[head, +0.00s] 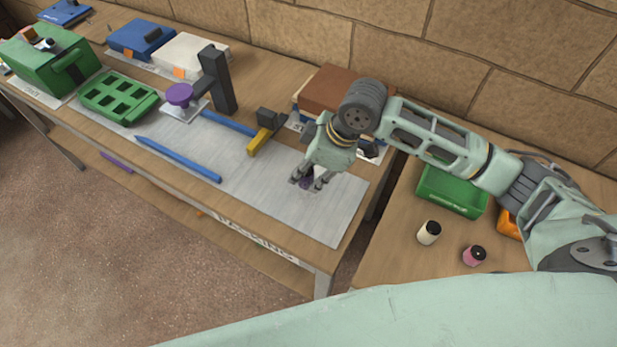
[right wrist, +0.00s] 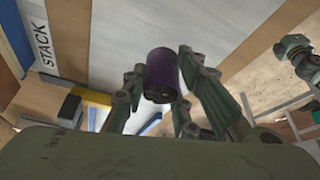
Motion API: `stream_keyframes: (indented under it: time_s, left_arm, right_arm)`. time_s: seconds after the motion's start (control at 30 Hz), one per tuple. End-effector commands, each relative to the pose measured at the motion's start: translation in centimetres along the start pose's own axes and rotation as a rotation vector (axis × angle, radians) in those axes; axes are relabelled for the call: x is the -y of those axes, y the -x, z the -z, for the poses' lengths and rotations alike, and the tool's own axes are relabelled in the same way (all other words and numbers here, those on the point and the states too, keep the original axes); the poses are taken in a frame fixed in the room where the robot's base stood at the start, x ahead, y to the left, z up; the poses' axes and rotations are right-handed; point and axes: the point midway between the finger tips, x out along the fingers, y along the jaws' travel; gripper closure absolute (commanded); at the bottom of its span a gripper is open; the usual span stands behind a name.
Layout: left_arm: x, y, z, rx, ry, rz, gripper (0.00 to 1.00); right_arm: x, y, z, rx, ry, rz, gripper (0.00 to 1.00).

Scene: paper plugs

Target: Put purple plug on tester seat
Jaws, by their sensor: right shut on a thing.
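The purple plug (head: 306,183) is between the fingers of my right gripper (head: 308,181), over the bare right part of the grey mat (head: 330,210). In the right wrist view, the plug (right wrist: 162,70) is a dark purple cylinder with a black end, and the right gripper's fingers (right wrist: 160,88) are shut on it from both sides.
Blue bars (head: 180,160) and a black-and-yellow block (head: 266,130) lie left of my right gripper. A green tray with holes (head: 118,97) is farther left. A brown box (head: 330,88) stands behind. White (head: 429,232) and pink (head: 474,256) plugs stand on the right table.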

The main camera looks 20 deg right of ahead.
Motion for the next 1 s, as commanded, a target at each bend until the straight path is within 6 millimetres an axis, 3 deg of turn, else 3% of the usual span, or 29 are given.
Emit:
stream_keyframes:
  time_s: [0.2,0.57,0.6,0.8,1.0]
  left_arm:
    - [-0.1,0.5,-0.5,0.007,0.0,-0.001,1.0]
    - [-0.1,0.5,-1.1,0.018,0.0,-0.002,1.0]
    - [-0.1,0.5,-1.1,0.018,0.0,-0.002,1.0]
    - [-0.1,0.5,-1.1,0.018,0.0,-0.002,1.0]
    - [-0.1,0.5,-1.1,0.018,0.0,-0.002,1.0]
  right_arm:
    - [0.1,-2.8,-1.3,0.002,-0.001,0.001,0.94]
    - [0.1,-3.2,-1.5,0.001,0.0,0.001,0.94]
    - [0.1,-3.2,-1.4,0.001,0.001,0.001,0.71]
    - [0.1,-3.2,-1.4,0.001,0.001,0.001,0.55]
    - [0.1,-3.2,-1.4,0.001,0.001,0.001,0.55]
